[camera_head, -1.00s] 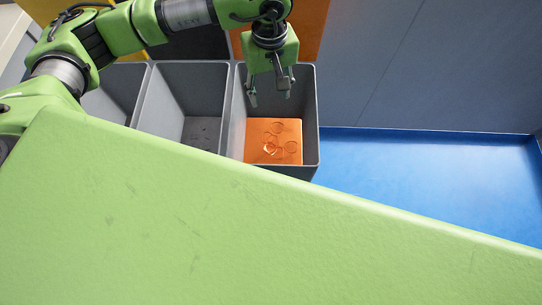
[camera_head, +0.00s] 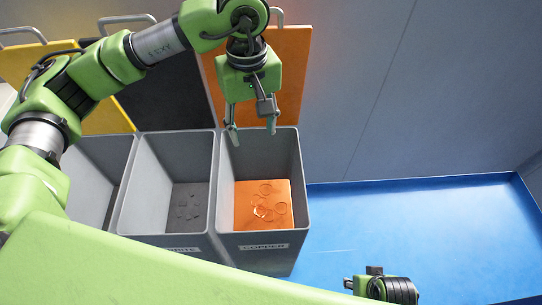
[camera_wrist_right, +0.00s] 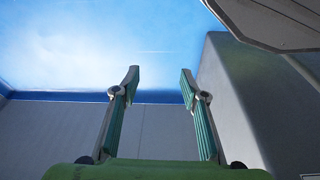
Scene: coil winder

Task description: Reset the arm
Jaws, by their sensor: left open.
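My left gripper (camera_head: 251,134) is open and empty. It points down over the back part of the grey bin labelled COPPER (camera_head: 262,240). My left arm reaches in from the left above the row of bins. My right gripper (camera_wrist_right: 160,82) is open in the right wrist view, with nothing between its two green-padded fingers. A bright blue floor and a grey panel show beyond them.
Several copper rings (camera_head: 264,202) lie on the orange bottom of the COPPER bin. A middle grey bin (camera_head: 140,190) holds small dark pieces, and another bin stands left of it. Orange (camera_head: 288,75), black and yellow lids stand behind. Blue floor (camera_head: 420,225) is clear at right.

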